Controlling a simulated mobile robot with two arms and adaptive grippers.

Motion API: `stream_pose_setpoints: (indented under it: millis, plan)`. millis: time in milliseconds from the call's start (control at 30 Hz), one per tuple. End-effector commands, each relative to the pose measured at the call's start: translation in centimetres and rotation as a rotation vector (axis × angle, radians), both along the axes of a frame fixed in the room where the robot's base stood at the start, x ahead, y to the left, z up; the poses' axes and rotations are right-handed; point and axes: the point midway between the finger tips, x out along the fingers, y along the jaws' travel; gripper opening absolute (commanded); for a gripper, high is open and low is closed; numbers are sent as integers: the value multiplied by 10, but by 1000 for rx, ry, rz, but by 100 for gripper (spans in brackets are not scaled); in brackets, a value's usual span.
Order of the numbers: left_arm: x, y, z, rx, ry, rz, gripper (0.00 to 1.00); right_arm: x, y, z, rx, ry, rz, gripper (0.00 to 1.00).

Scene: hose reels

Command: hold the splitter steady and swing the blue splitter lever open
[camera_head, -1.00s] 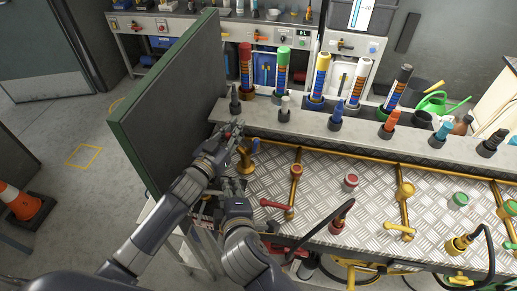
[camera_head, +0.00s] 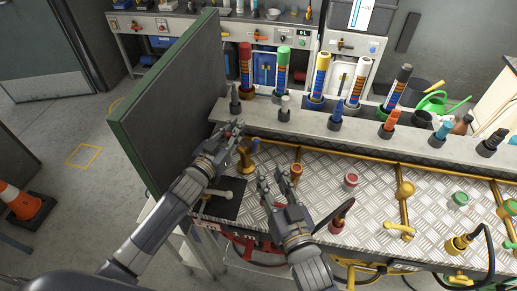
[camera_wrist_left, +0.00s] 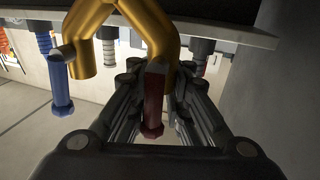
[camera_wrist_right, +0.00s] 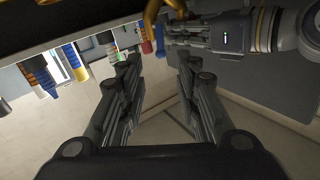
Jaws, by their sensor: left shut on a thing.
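The brass splitter (camera_head: 246,158) stands at the left end of the metal bench top. Its forked gold body (camera_wrist_left: 160,30) fills the top of the left wrist view. Its blue lever (camera_wrist_left: 60,85) hangs on the left there, beside one leg, and a dark red lever (camera_wrist_left: 153,105) shows between my left fingers. My left gripper (camera_head: 238,128) is shut on the splitter at the red-lever side; the exact contact is partly hidden. My right gripper (camera_head: 273,178) is open and empty, right of and nearer than the splitter. The right wrist view shows the blue lever (camera_wrist_right: 160,38) beyond its fingers (camera_wrist_right: 157,65).
A green-edged dark panel (camera_head: 165,100) stands close on the left. A ledge (camera_head: 300,122) with upright coloured nozzles runs behind the bench. A red cap (camera_head: 351,180) and brass pipes lie to the right. A black mat (camera_head: 225,205) lies at the front left.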

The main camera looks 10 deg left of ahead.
Motion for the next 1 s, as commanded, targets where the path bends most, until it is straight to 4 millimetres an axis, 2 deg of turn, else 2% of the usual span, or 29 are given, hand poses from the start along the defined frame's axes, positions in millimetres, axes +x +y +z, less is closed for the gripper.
stream_pose_setpoints:
  millis: [300,500,700,933,967,1000]
  plan:
    - [0,0,0,0,-1,0,0,57,32,1,-2,-3,2,31]
    - [0,0,0,0,-1,0,0,81,46,1,-2,0,1,31]
    - [0,0,0,0,0,0,0,89,51,0,-3,-1,2,31]
    - [0,0,0,0,0,0,0,90,51,0,-3,-1,2,31]
    - [0,0,0,0,0,0,0,90,51,0,-3,0,2,28]
    - [0,0,0,0,0,0,0,89,51,0,-3,0,2,19]
